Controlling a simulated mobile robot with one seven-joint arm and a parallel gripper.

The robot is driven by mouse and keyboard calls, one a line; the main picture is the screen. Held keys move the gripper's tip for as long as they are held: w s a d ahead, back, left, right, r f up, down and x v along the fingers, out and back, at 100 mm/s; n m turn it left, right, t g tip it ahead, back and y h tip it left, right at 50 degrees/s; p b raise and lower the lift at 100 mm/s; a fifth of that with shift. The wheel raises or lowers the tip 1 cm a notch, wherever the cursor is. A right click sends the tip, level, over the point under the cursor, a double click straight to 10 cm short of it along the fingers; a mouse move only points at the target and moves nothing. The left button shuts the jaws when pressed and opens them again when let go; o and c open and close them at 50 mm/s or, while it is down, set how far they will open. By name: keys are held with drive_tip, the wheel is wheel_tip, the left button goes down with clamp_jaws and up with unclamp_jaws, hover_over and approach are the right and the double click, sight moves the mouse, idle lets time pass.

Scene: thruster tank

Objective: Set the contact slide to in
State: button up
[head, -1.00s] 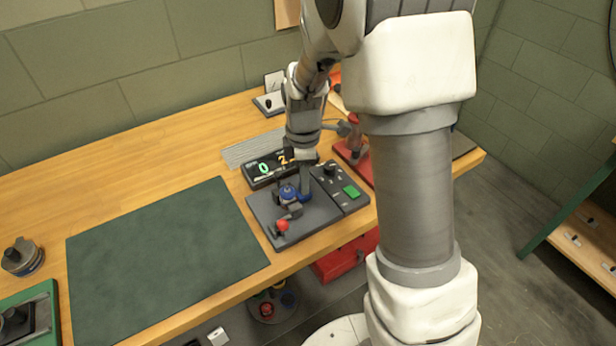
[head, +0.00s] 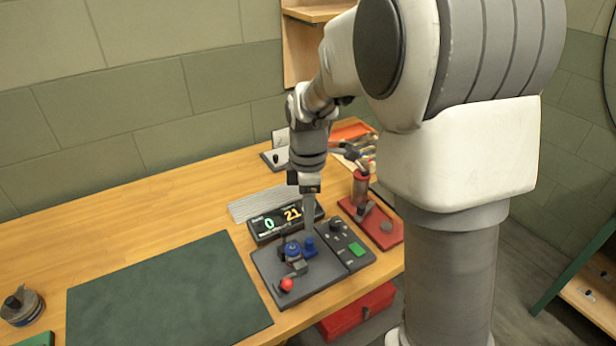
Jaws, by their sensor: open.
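A dark grey test fixture (head: 275,267) sits near the front edge of the wooden bench. On it are a round blue part (head: 293,252), a small upright blue block (head: 309,244) and a lever with a red ball (head: 286,285). No label shows which is the contact slide; the blue block may be its handle. My gripper (head: 309,229) points down just above and behind the blue block. It is open, and nothing shows between its fingers. Whether its tips touch the block cannot be told.
A display (head: 285,222) reading 0 and 21 stands behind the fixture. A panel (head: 347,244) with a black knob and green button is at its right. A red tray (head: 384,232) with a red tool stand lies further right. A dark green mat (head: 165,295) is clear.

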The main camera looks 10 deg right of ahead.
wheel_tip(320, 180, up, 9)
drive_tip(key=shift+p, duration=0.4)
drive_tip(key=s+d+r+m+t, duration=0.1)
drive_tip(key=s+r+m+t, duration=0.1)
drive_tip(key=s+m, duration=0.6)
drive_tip(key=s+d+r+m+t, duration=0.1)
drive_tip(key=s+r+m+t, duration=0.2)
drive_tip(key=s+m, duration=0.5)
drive_tip(key=shift+s+d+t, duration=0.25)
drive_tip(key=shift+s+t, duration=0.05)
drive_tip(key=shift+s, duration=1.6)
idle(0.7)
